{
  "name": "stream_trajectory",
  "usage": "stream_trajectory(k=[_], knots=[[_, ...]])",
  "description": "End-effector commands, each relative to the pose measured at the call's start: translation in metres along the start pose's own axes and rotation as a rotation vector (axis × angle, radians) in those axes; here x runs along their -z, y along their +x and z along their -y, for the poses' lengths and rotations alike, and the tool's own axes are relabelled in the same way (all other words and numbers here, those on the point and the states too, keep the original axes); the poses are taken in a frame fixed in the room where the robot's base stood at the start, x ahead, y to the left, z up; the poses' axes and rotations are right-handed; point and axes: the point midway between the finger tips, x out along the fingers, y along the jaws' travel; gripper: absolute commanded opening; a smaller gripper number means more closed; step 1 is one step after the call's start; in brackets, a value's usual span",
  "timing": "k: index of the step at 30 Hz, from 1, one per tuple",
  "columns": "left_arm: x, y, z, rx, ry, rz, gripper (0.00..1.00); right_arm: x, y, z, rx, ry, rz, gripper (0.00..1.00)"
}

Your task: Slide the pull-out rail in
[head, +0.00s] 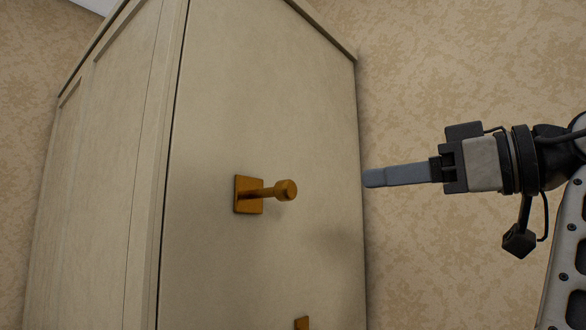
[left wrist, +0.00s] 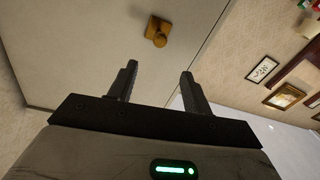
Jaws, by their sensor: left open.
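The pull-out rail (head: 272,192) is a brass-coloured rod with a round knob and a square plate, sticking out of the side panel of a cream cabinet (head: 310,110). It also shows in the left wrist view (left wrist: 157,33), beyond my fingertips. My left gripper (head: 372,178) is seen side-on in the head view, to the right of the knob and apart from it, fingers pointing left. In the left wrist view my left gripper (left wrist: 158,72) has its two fingers spread with nothing between them. My right gripper is not in view.
A second brass piece (head: 302,323) shows at the bottom edge of the head view, lower on the panel, mostly cut off. Patterned wallpaper (head: 440,70) lies behind. Framed pictures (left wrist: 283,97) hang on a wall in the left wrist view. The space between gripper and knob looks clear.

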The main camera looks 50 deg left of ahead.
Motion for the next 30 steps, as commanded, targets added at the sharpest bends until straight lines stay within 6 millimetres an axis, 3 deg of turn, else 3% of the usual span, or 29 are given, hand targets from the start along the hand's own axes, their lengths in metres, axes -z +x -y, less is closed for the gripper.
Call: stream_trajectory(k=[19, 24, 30], knots=[[-0.001, 0.127, 0.0, 0.003, 0.001, 0.0, 0.5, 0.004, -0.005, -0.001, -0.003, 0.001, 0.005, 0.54], [-0.001, 0.147, 0.0, 0.0, 0.003, -0.001, 0.5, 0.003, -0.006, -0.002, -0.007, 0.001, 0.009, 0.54], [-0.002, 0.155, 0.0, 0.0, 0.003, -0.002, 0.5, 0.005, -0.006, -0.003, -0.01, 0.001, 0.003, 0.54]])
